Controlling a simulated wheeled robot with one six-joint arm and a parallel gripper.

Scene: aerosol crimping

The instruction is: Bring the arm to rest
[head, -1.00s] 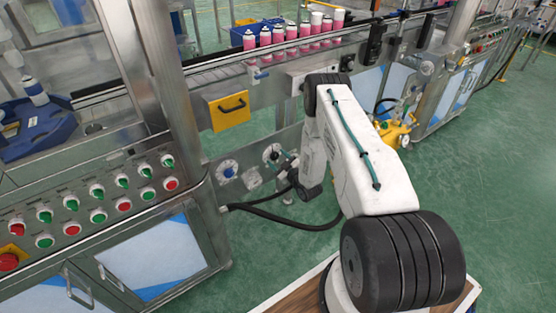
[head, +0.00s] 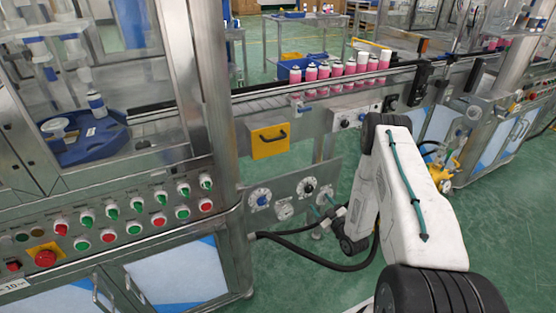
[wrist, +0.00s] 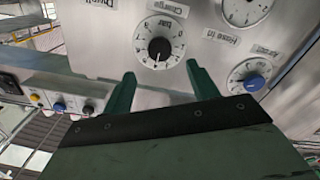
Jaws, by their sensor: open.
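My gripper shows in the wrist view (wrist: 160,82) with its two green fingers apart and nothing between them. The fingers point at a metal panel (wrist: 105,30), with a black-knobbed dial (wrist: 159,47) just beyond the gap. I cannot tell whether a finger touches the panel. A blue-knobbed dial (wrist: 253,82) is to the right of the fingers. In the head view my white arm (head: 405,190) reaches down beside the machine, and the fingers are small near the panel (head: 290,205).
Pink and white cans (head: 335,72) stand in a row on the conveyor behind the panel. A control console (head: 130,220) with several red and green knobs is at left. A black hose (head: 310,258) runs below the panel. Green floor (head: 320,285) is open in front.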

